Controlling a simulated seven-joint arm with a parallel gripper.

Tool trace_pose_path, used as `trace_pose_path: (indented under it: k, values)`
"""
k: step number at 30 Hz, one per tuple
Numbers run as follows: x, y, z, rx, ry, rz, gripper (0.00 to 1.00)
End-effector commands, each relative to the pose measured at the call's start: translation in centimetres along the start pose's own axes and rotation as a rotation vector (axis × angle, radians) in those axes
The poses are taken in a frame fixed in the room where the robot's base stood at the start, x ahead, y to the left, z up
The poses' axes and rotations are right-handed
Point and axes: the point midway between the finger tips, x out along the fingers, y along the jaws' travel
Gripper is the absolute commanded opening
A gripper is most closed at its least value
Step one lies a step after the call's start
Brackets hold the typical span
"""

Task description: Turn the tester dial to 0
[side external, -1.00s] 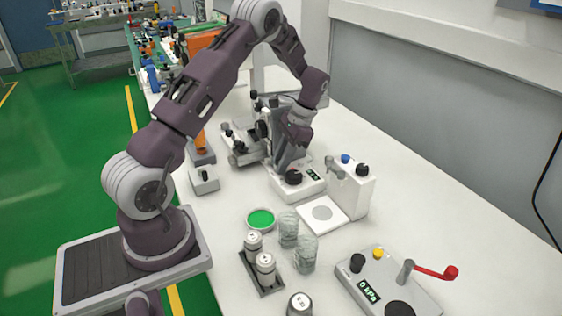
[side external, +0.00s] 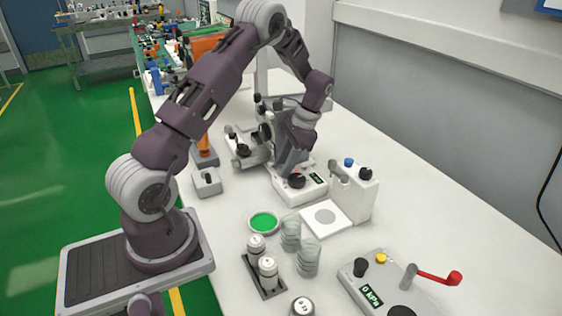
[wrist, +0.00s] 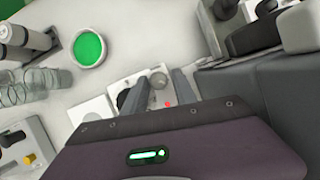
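A low white box with a black dial (side external: 297,181) and a small dark display with green digits (side external: 317,177) stands mid-table; I take it to be the tester. The digits are too small to read. My gripper (side external: 284,172) points down right at the dial, in front of part of it. I cannot tell whether it touches the dial. In the wrist view the two grey fingers (wrist: 158,92) stand apart, with part of a white box between them. The dial is not clear there, and the purple gripper body hides much of the lower picture.
A white upright box (side external: 355,192) with blue and black knobs stands right of the tester. A green dish (side external: 264,222), clear cups (side external: 308,258) and a rack of canisters (side external: 258,276) are in front. A "0 kPa" panel (side external: 385,282) with a red-handled lever sits front right.

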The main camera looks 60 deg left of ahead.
Motion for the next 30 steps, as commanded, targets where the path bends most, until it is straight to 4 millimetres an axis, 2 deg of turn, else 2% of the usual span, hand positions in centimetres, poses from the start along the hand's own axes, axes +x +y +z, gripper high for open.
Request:
trace_pose_path:
  k: [2, 5, 9, 12, 13, 21, 30]
  values:
    - [0.1, 0.6, 0.1, 0.122, -0.007, -0.039, 0.46]
    - [0.1, 0.8, 0.2, 0.441, -0.006, -0.170, 0.46]
    - [0.2, 1.0, 0.5, 0.966, -0.002, -0.388, 0.46]
    - [0.3, 0.9, 0.8, 1.293, -0.001, -0.523, 0.46]
    - [-0.1, 1.0, 0.8, 1.347, 0.002, -0.551, 0.46]
    - [-6.6, 3.6, 2.9, 1.312, 0.006, -0.547, 0.46]
    - [-11.7, 8.0, 7.0, 0.949, 0.183, -0.557, 0.46]
